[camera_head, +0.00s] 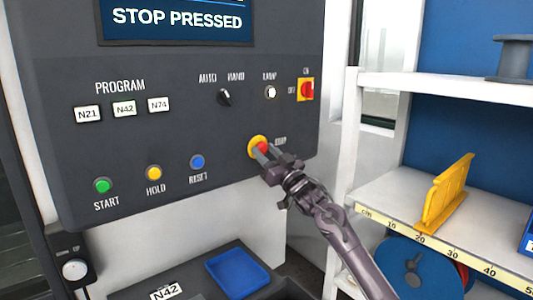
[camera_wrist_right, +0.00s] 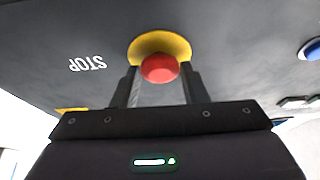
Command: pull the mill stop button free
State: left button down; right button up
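The red mill stop button (camera_wrist_right: 160,68) sits on a yellow round collar (camera_wrist_right: 150,46) on the dark panel, beside the white word STOP. In the head view the red button (camera_head: 262,147) is partly covered by my right gripper (camera_head: 268,153). In the wrist view my right gripper (camera_wrist_right: 160,82) is open, one finger on each side of the button. A narrow gap seems to show between fingers and button; I cannot tell whether either touches. The panel's screen (camera_head: 177,20) reads STOP PRESSED. My left gripper is not in view.
The panel also has a green START button (camera_head: 102,186), a yellow HOLD button (camera_head: 153,173), a blue RESET button (camera_head: 197,162), a black knob (camera_head: 225,97) and a red switch (camera_head: 306,89). White shelves (camera_head: 390,190) stand to the right. A blue tray (camera_head: 237,272) lies below.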

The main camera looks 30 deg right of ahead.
grip_shut()
jog(key=shift+s+f+b, duration=0.15)
jog(key=shift+s+b, duration=0.1)
jog(key=shift+b, duration=0.1)
jog(key=shift+s, duration=0.15)
jog(key=shift+o, duration=0.4)
grip_release()
jog(key=o, duration=0.4)
jog(key=shift+s, duration=0.1)
jog(key=shift+r, duration=0.2)
